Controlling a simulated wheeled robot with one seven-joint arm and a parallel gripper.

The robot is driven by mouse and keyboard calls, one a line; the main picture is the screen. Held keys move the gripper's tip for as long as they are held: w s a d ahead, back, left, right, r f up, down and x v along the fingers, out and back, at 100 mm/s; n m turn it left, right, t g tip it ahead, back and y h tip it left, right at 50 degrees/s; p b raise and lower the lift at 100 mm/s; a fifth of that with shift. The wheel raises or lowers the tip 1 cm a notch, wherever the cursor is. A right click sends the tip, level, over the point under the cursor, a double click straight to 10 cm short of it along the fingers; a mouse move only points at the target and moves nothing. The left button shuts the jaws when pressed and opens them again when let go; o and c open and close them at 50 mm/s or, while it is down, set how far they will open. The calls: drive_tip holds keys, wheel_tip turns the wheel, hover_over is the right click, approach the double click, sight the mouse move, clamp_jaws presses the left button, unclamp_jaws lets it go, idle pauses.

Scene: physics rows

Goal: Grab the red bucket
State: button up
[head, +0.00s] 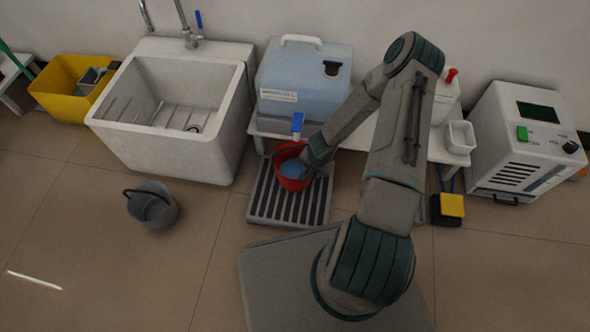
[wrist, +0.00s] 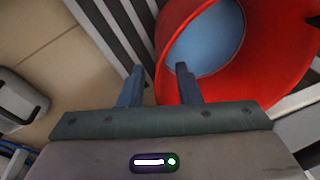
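The red bucket (head: 291,184) stands on a slatted drain grate (head: 262,205) below the blue tank, with something blue, perhaps water, inside it. In the wrist view the red bucket (wrist: 270,75) fills the upper right, and its mouth and blue contents show. My gripper (head: 308,158) is at the bucket's right side in the head view. In the wrist view my gripper (wrist: 159,75) is open. Its right finger overlaps the red wall and its left finger is over the grate. I cannot tell whether either finger touches the bucket.
A blue tank (head: 305,75) on a low bench stands just behind the bucket, with a blue tap lever (head: 297,123) above it. A white sink (head: 170,145) is to the left. A grey bucket (head: 155,208) stands on open tiled floor. A white machine (head: 525,140) is at right.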

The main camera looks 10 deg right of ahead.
clamp_jaws()
idle(1.4)
